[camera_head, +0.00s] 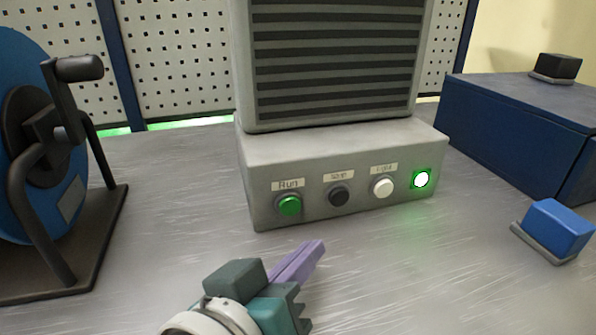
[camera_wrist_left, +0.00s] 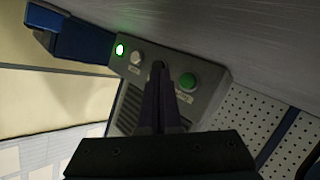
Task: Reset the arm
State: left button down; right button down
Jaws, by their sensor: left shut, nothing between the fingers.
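My left gripper (camera_head: 309,256) is shut and empty in the head view, low in the middle, above the metal table and in front of the control box. Its two purple fingers lie together and point toward the box. They also show dark in the left wrist view (camera_wrist_left: 158,70), overlapping the box face near the green button. The grey control box (camera_head: 262,219) carries a green Run button (camera_head: 289,205), a black button (camera_head: 338,195), a white button (camera_head: 382,187) and a lit green lamp (camera_head: 421,180). My right gripper is not in view.
A blue reel on a black stand (camera_head: 106,228) stands at the left. A dark blue box (camera_head: 507,124) and a small blue block (camera_head: 557,227) are at the right. A slatted grey housing (camera_head: 242,75) rises behind the buttons. The table in front of the control box is clear.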

pick_arm(q)
jog(key=shift+s+a+r+p, duration=0.15)
jog(key=shift+a+r+p, duration=0.1)
jog(key=shift+p, duration=0.15)
jog(key=s+a+r+m+g+y+p, duration=0.1)
jog(key=s+a+r+g+y+p, duration=0.3)
jog(key=s+a+r+p, duration=0.45)
jog(key=s+a+r+m+g+y+p, duration=0.15)
jog(key=s+a+r+g+p, duration=0.35)
jog(key=s+a+p, duration=0.5)
notch_tip(320, 180, up, 37)
jog(key=s+d+p, duration=0.1)
jog(key=p, duration=3.3)
jog(key=shift+g, duration=0.3)
jog(key=shift+y, duration=0.25)
